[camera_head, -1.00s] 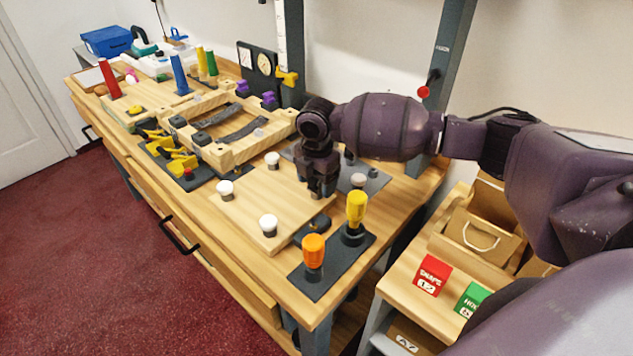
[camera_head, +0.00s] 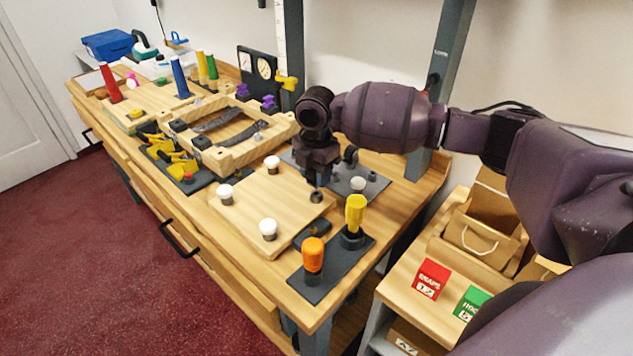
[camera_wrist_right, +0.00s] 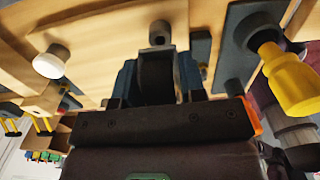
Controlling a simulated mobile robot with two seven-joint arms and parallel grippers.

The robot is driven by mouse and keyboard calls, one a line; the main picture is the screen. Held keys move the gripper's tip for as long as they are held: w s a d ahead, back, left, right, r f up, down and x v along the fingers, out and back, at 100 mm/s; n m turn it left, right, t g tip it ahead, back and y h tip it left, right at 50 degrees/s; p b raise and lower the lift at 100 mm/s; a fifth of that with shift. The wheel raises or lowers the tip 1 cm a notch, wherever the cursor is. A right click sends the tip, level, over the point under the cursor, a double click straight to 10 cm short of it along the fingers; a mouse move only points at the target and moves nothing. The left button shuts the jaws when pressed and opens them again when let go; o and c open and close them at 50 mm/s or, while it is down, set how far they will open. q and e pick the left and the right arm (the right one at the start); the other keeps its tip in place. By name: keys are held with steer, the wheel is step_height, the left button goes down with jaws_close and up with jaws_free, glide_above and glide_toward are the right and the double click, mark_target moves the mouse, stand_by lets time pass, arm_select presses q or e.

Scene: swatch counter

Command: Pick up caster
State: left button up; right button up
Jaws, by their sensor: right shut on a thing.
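My right gripper (camera_head: 318,180) is above the right corner of the square wooden board (camera_head: 250,205). In the right wrist view, the dark fingers (camera_wrist_right: 158,85) are shut on a dark rounded thing, seemingly the caster (camera_wrist_right: 156,72). Most of the caster is hidden by the gripper in the head view. A small dark cylinder with a round top (camera_head: 316,196) shows just below the fingers; it also shows in the right wrist view (camera_wrist_right: 160,36). I cannot tell if it touches the caster. My left gripper is not in view.
White-topped knobs (camera_head: 268,229) stand on the board's other corners. A yellow-handled tool (camera_head: 355,213) and an orange-handled one (camera_head: 313,256) stand upright on a dark mat in front. A wooden frame (camera_head: 225,150) lies behind. Paper bags (camera_head: 470,240) are on the right.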

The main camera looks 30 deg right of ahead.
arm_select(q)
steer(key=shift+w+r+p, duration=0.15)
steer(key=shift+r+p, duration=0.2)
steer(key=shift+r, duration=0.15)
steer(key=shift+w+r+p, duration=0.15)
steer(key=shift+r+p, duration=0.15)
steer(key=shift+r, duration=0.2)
arm_select(e)
step_height(320, 180, up, 17)
steer(key=shift+f, duration=0.2)
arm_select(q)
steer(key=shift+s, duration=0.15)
arm_select(e)
steer(key=o, duration=0.4)
steer(key=c, duration=0.3)
steer(key=shift+c, duration=0.2)
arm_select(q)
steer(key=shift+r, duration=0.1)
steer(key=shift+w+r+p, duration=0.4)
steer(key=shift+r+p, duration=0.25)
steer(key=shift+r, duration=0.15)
